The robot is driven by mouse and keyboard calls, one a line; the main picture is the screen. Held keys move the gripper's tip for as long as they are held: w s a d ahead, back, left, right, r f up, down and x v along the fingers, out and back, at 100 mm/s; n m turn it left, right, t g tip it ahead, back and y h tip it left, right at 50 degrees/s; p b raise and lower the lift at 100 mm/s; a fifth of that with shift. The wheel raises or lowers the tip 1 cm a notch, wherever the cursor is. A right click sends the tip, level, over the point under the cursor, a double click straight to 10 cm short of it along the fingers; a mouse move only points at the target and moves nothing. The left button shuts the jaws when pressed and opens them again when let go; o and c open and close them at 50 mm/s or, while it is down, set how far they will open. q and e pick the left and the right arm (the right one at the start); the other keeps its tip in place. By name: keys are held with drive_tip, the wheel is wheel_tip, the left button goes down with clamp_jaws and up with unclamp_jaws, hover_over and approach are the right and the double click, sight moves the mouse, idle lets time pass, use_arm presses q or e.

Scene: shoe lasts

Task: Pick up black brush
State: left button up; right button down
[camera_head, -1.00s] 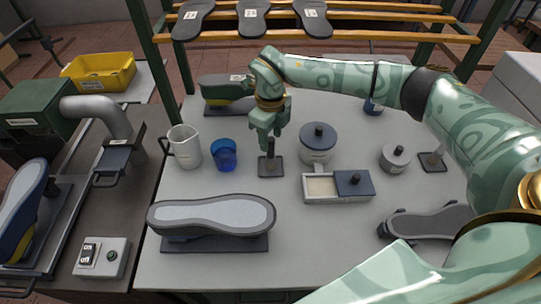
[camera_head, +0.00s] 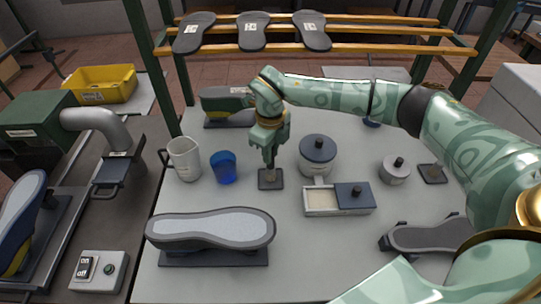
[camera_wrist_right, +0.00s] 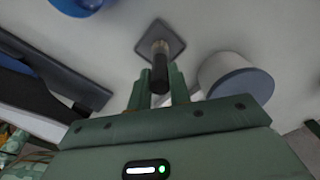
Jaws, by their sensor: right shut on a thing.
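The black brush (camera_wrist_right: 160,74) stands upright with its dark handle between the fingers of my right gripper (camera_wrist_right: 158,88) in the right wrist view. Its paler lower part points at a dark square pad (camera_wrist_right: 172,30). In the head view my right gripper (camera_head: 269,156) points down over the same pad (camera_head: 270,183), shut on the brush, which the fingers mostly hide. I cannot tell whether the brush touches the pad. My left gripper is not in view.
A blue cup (camera_head: 223,168) and a white pitcher (camera_head: 184,158) stand left of the gripper. A lidded round pot (camera_head: 317,156) is close on its right. A compartment box (camera_head: 322,202) and a shoe last (camera_head: 210,228) lie nearer. A smaller lidded pot (camera_head: 395,172) stands farther right.

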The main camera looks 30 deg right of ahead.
wheel_tip(320, 180, up, 3)
drive_tip(key=shift+f, duration=0.1)
drive_tip(key=s+a+r+p, duration=0.2)
drive_tip(key=s+a+r, duration=0.6)
drive_tip(key=s, duration=0.3)
drive_tip(key=shift+a+r, duration=0.3)
drive_tip(key=shift+r, duration=0.5)
